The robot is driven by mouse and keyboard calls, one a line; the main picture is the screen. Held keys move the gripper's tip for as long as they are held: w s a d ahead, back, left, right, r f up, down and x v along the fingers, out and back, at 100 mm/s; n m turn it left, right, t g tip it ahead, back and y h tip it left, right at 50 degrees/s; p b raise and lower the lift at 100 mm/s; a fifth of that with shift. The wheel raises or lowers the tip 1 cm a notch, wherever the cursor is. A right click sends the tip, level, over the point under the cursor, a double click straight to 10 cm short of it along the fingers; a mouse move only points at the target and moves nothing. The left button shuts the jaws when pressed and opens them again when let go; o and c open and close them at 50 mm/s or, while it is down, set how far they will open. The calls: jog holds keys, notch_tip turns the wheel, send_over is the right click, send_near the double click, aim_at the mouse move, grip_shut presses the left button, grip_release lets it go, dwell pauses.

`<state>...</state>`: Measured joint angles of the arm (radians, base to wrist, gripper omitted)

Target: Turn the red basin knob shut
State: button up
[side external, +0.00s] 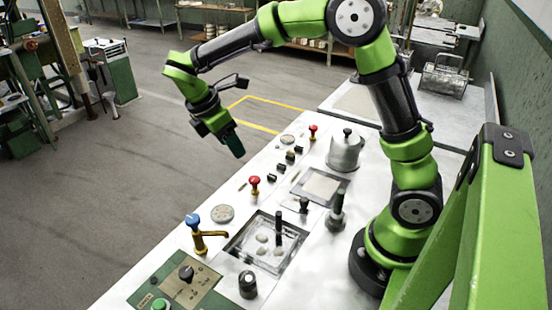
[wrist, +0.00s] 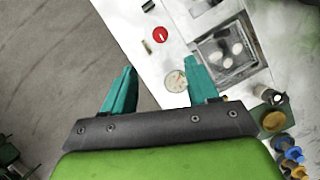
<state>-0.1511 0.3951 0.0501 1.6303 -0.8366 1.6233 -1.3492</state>
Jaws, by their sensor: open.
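Two red knobs stand on the white bench in the side external view: one (side external: 255,181) near the basin's far left corner, another (side external: 313,128) farther back. One red knob (wrist: 160,35) shows from above in the wrist view, with a pale mark on its top. It lies beyond my fingertips, in line with the gap between them. The basin (side external: 240,238), a sunken square tray with pale cocoons, also shows in the wrist view (wrist: 203,50). My gripper (side external: 235,148) is open and empty, raised above and beyond the bench's left edge, touching nothing.
A blue-topped brass tap (side external: 195,222) stands left of the basin. A round pale disc (side external: 222,213) lies near it. Several small black knobs line the bench edge. A lidded metal pot (side external: 345,150) stands farther back.

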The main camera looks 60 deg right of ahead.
aim_at(254, 179)
jog(key=x, duration=1.3)
jog(key=shift+d+f, duration=0.1)
jog(key=shift+f, duration=0.3)
jog(key=c, duration=1)
jog(key=shift+c, duration=0.2)
